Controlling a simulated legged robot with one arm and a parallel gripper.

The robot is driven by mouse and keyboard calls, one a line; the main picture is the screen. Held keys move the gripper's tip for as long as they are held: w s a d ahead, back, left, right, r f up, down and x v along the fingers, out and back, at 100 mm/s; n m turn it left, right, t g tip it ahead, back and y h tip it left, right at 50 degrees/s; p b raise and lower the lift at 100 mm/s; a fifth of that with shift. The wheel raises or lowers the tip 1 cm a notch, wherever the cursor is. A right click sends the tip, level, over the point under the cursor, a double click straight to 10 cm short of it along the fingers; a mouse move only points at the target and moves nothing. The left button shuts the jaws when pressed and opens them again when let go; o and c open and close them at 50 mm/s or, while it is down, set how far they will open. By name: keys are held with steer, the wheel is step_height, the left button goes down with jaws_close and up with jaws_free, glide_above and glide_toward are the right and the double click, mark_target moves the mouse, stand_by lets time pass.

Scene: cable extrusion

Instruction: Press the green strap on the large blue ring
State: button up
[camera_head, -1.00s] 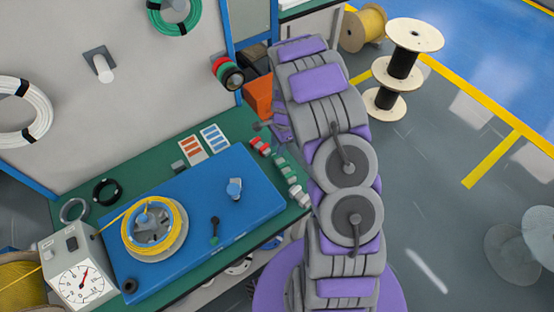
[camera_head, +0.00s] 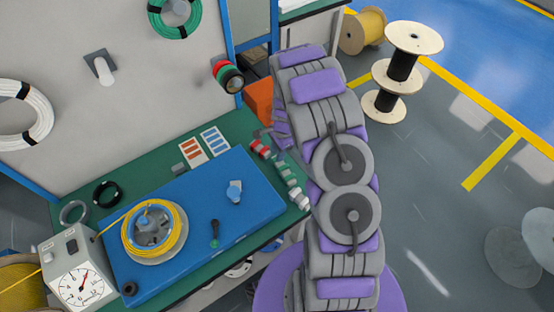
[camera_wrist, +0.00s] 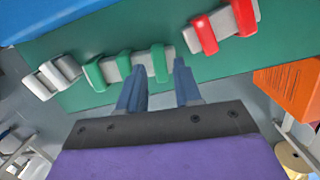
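In the wrist view, my gripper (camera_wrist: 160,68) is open. Its two blue-grey fingers stand either side of one green strap (camera_wrist: 160,60); I cannot tell whether they touch it. More green straps (camera_wrist: 124,64) sit beside it on a grey holder at the table edge. In the head view the green straps (camera_head: 287,177) lie in a row at the table's right edge, and my arm hides the gripper. No large blue ring shows clearly. A yellow cable coil (camera_head: 178,236) lies on a round spool with a blue centre, on the blue board (camera_head: 200,262).
Red straps (camera_wrist: 205,36) and white straps (camera_wrist: 52,76) flank the green ones. An orange bin (camera_wrist: 292,88) is at the right. The green table (camera_head: 228,125) also holds a dial gauge box (camera_head: 82,284) and a black coil (camera_head: 106,193). White spools stand on the floor.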

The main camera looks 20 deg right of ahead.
steer(key=shift+f, duration=1.1)
steer(key=shift+r+p, duration=0.2)
steer(key=shift+p, duration=0.1)
steer(key=shift+c, duration=0.4)
steer(key=c, duration=0.5)
steer(key=shift+r+p, duration=1.7)
steer(key=shift+r, duration=2.3)
steer(key=shift+c, duration=0.2)
